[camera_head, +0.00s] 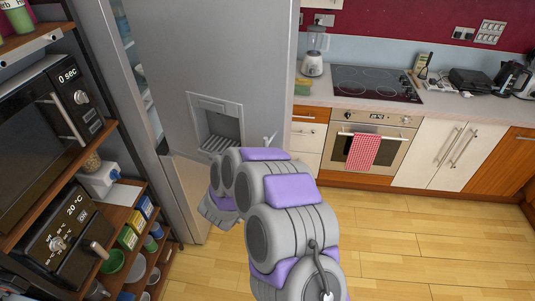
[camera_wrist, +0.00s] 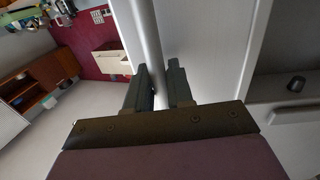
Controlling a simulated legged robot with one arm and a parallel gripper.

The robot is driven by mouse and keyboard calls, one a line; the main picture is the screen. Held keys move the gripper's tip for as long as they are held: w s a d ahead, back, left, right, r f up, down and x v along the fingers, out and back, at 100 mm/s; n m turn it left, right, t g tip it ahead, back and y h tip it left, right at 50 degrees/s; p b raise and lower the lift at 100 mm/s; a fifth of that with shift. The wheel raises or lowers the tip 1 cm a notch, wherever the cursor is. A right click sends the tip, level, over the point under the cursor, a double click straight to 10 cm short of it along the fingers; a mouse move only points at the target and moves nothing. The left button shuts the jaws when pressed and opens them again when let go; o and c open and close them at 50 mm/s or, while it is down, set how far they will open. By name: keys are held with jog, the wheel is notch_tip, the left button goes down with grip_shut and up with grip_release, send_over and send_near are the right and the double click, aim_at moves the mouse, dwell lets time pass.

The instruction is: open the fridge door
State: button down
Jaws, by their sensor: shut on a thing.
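The grey fridge door (camera_head: 220,60) stands partly open in the head view, with a recessed dispenser (camera_head: 217,125) in its front. A gap at its left shows the fridge interior (camera_head: 140,82) and shelves. In the wrist view, the fridge handle (camera_wrist: 149,36) is a long pale bar running between the two fingers of my gripper (camera_wrist: 158,70). My gripper is shut on this handle. The pale door panel (camera_wrist: 205,35) lies to the right of the bar. In the head view, my arm hides the handle and most of my gripper.
At the left, a shelf unit holds a microwave (camera_head: 45,120) and an oven (camera_head: 62,240), close to the fridge opening. A counter with a hob (camera_head: 375,83) and a built-in oven (camera_head: 340,145) stands at the back right. The wooden floor (camera_head: 430,235) at the right is clear.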

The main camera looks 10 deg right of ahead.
jog(key=shift+a+r, duration=0.1)
jog(key=shift+r, duration=0.1)
jog(key=c, duration=1.4)
grip_release()
jog(key=shift+o, duration=1.2)
jog(key=shift+a+f, duration=0.1)
jog(key=shift+a, duration=0.05)
jog(key=shift+s, duration=0.1)
jog(key=v, duration=1.7)
jog(key=shift+a, duration=0.2)
jog(key=shift+f, duration=0.15)
